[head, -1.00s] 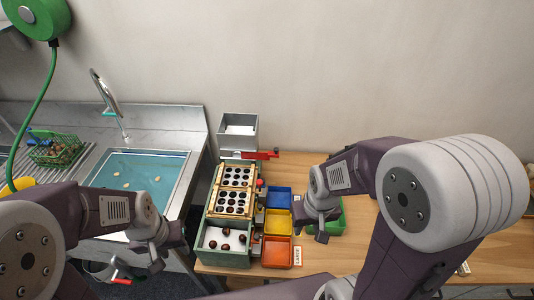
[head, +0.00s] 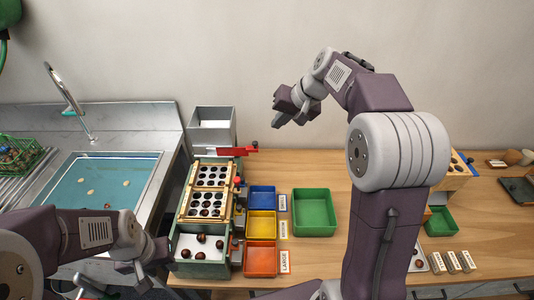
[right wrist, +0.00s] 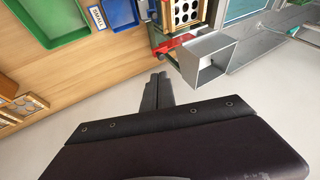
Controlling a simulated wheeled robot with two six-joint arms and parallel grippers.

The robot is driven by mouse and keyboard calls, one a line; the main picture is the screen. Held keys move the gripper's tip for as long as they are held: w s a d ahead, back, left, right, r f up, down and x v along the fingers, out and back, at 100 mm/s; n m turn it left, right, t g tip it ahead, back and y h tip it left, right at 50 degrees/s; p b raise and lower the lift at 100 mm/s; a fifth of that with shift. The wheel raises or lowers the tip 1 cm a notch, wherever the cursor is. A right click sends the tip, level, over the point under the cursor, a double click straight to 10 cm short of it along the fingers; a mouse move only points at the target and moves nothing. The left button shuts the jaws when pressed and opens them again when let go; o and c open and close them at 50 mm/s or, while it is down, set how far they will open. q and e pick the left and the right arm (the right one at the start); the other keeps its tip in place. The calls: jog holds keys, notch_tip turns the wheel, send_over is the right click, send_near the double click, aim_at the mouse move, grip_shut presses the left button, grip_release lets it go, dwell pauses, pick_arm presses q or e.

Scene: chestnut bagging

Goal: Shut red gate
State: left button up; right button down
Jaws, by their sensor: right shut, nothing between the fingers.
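The red gate (head: 232,152) is a flat red bar at the foot of the grey metal hopper (head: 213,124), sticking out to its right with a dark knob at its end. It also shows in the right wrist view (right wrist: 174,45), beside the hopper (right wrist: 207,58). My right gripper (head: 277,121) is raised above the back of the table, to the right of the gate and apart from it. Its fingers (right wrist: 157,88) are together and empty. My left gripper (head: 142,280) is low at the left, near the sorter's front; its fingers are too unclear to judge.
The sorter's holed trays (head: 209,190) and a green box with chestnuts (head: 199,268) run forward from the hopper. Blue (head: 262,199), yellow (head: 261,224) and orange (head: 260,258) bins and a green tray (head: 314,212) stand to the right. A sink (head: 110,185) lies left.

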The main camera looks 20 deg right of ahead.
jog(key=d+f+b, duration=0.1)
jog(key=d+f, duration=0.3)
pick_arm(q)
jog(key=shift+s+a+f+p, duration=0.1)
jog(key=shift+f+p, duration=0.05)
jog(key=shift+f, duration=0.45)
jog(key=shift+s+a+f+p, duration=0.1)
jog(key=shift+f+p, duration=0.05)
jog(key=shift+f, duration=0.4)
pick_arm(e)
jog(key=w+a+f, duration=0.6)
jog(key=w+f, duration=0.1)
jog(key=f, duration=0.1)
jog(key=shift+a+f+m, duration=0.25)
jog(key=shift+a+m, duration=0.1)
jog(key=shift+m, duration=0.05)
jog(key=p, duration=0.3)
send_near(237, 150)
notch_tip(237, 150, down, 2)
jog(key=w+d, duration=0.1)
jog(key=w, duration=0.1)
pick_arm(q)
notch_tip(237, 150, up, 3)
jog(key=shift+d+f, duration=0.1)
jog(key=shift+f, duration=0.1)
pick_arm(e)
jog(key=shift+w+f, duration=0.1)
jog(key=shift+f, duration=0.1)
